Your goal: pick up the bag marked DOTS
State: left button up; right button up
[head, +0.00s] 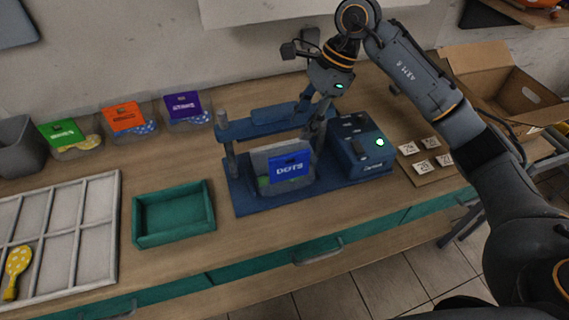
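Something green shows low in the bag. My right gripper (316,116) reaches down from above, behind and just right of the bag's top. Its fingers overlap the dark stand parts, so their gap and any contact with the bag are unclear. My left gripper is out of view.
Bags with green (62,133), orange (124,116) and purple (184,106) labels stand along the wall. A blue control box (358,150) adjoins the stand. A cardboard box (480,58) stands right.

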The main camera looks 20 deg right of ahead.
aim_at(291, 154)
jog(key=p+x, duration=0.1)
jog(key=x, duration=0.4)
jog(key=shift+s+a+f+p, duration=0.1)
jog(key=shift+a+f+p, duration=0.05)
jog(key=shift+f+p, duration=0.4)
jog(key=p+x, duration=0.1)
jog(key=x, duration=0.2)
jog(key=shift+s+f+p, duration=0.2)
jog(key=shift+p, duration=0.2)
jog(key=shift+f, duration=0.55)
grip_shut()
